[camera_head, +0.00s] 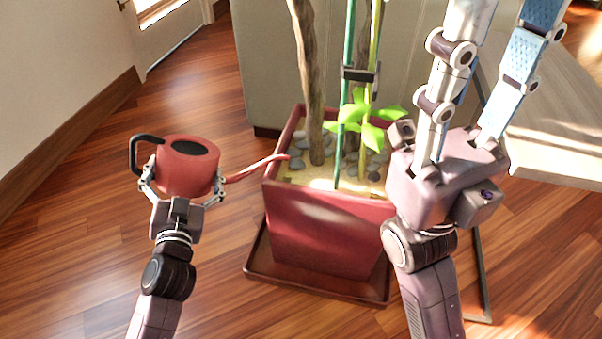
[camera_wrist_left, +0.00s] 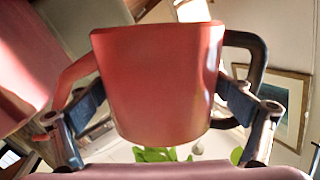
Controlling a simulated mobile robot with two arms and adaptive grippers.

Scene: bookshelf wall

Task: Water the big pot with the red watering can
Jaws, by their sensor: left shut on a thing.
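The red watering can (camera_head: 188,178) is held upright, with its black handle to the left and its thin spout to the right. My left gripper (camera_head: 183,185) is shut around its body. In the left wrist view the can (camera_wrist_left: 158,85) fills the space between the fingers. The big dark red square pot (camera_head: 330,225) stands to the right on a tray, holding soil, stones and a plant. The spout tip appears just over the pot's left rim. No water shows. My right gripper (camera_head: 502,25) is empty, its fingers apart and pointing up, in front of the pot's right side.
The pot's tray (camera_head: 310,285) lies on the wooden floor. Trunks and green stems (camera_head: 347,90) rise from the pot. A pale panel (camera_head: 268,70) stands behind it. A light wooden surface (camera_head: 550,135) is at right. The floor on the left is clear.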

